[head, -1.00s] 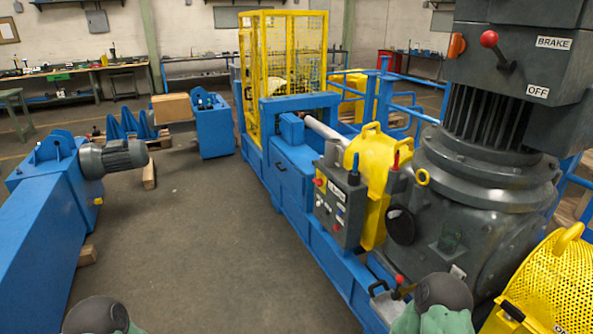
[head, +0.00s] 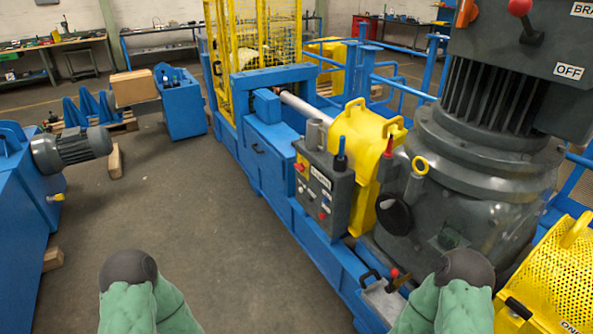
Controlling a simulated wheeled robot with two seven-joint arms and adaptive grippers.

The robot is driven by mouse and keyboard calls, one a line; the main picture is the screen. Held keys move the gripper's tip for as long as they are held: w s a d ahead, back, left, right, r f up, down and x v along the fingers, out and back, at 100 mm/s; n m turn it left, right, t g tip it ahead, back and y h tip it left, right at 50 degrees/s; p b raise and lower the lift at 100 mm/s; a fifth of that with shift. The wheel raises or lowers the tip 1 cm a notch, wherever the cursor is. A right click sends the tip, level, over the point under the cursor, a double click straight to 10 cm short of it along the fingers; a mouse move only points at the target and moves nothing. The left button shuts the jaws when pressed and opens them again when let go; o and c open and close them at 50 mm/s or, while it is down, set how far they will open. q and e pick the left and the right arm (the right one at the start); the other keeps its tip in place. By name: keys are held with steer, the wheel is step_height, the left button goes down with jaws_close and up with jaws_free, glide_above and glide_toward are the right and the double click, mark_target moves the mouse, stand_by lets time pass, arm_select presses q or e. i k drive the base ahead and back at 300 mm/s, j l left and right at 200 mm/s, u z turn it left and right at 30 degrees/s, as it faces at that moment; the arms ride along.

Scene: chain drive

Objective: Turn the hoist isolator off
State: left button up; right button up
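No part in the head view can be read as labelled hoist isolator. A grey machine housing (head: 505,62) at the upper right carries an orange handle (head: 466,12), a red-balled lever (head: 520,8), and BRAKE and OFF labels; its top is cut off. A grey control box (head: 322,195) with red buttons and a small unreadable label stands left of the yellow guard (head: 375,150). A small red-knobbed lever (head: 395,274) sits low by the blue base. Only green and dark parts of my two arms show at the bottom edge; both grippers' fingers are out of view.
A blue machine frame (head: 262,165) runs back to a yellow mesh cage (head: 270,40). A yellow perforated guard (head: 550,275) stands at lower right. A blue machine with a grey motor (head: 75,148) is at left. The grey floor (head: 190,200) between is clear.

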mark_target(300, 167)
steer(key=i+j+z, duration=0.1)
steer(key=z, duration=0.5)
steer(key=i+j+z, duration=0.15)
steer(key=j, duration=0.2)
steer(key=i+j+z, duration=0.15)
steer(key=j, duration=0.2)
steer(key=i+j+z, duration=0.15)
steer(key=j, duration=0.2)
steer(key=i+j+z, duration=0.15)
steer(key=j, duration=0.25)
steer(key=j+z, duration=0.15)
steer(key=j, duration=0.2)
steer(key=i, duration=0.05)
